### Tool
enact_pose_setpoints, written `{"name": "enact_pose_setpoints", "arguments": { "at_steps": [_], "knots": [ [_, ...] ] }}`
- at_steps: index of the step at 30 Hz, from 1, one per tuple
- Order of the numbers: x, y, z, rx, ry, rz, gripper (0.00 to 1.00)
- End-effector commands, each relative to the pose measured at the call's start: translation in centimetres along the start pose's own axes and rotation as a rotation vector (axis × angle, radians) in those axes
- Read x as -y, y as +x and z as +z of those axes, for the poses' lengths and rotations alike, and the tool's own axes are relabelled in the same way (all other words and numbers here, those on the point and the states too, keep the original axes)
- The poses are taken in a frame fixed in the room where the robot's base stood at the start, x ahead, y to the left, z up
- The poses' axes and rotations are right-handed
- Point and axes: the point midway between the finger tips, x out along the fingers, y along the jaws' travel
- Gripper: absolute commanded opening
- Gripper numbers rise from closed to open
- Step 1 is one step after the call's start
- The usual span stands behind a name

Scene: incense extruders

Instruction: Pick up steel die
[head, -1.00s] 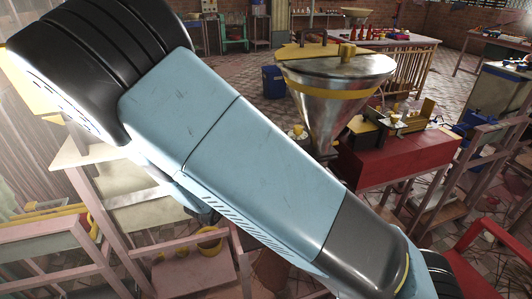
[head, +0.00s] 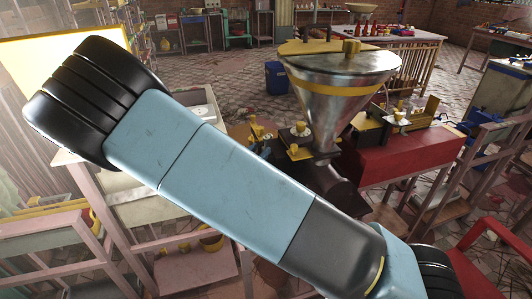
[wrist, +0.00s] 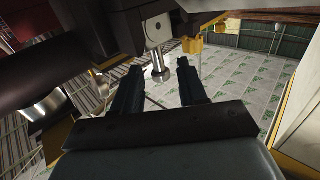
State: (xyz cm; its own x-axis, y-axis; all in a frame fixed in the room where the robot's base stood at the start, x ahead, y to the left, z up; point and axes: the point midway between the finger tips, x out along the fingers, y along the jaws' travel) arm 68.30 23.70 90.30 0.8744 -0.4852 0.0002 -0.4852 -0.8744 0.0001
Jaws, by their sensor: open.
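In the wrist view, a small shiny steel cylinder with a wider rim (wrist: 159,70), which looks like the steel die, shows just beyond my fingertips. It sits below a pale square plate with a hole (wrist: 157,29). My gripper (wrist: 160,77) is open, with its two dark fingers apart and nothing seen between them. The cylinder appears in line with the gap; whether it touches a finger I cannot tell. Another steel cylindrical part (wrist: 42,106) shows at the left. In the head view, my arm hides the gripper, and I cannot make out the die.
The extruder's steel hopper (head: 335,105) stands beyond my arm, with a red bench (head: 405,155) to its right. Yellow-topped parts (head: 262,132) lie left of the hopper. In the wrist view, a yellow fitting (wrist: 193,45) and dark machine parts crowd close to the fingers.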

Motion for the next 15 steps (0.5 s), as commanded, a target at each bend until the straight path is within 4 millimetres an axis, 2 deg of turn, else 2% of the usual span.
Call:
{"name": "enact_pose_setpoints", "arguments": {
  "at_steps": [5, 15],
  "knots": [
    [-0.1, 1.1, 0.0, -0.001, 0.000, 0.002, 0.42],
    [-0.3, 5.1, 0.0, -0.001, 0.000, 0.002, 0.42]
  ]
}}
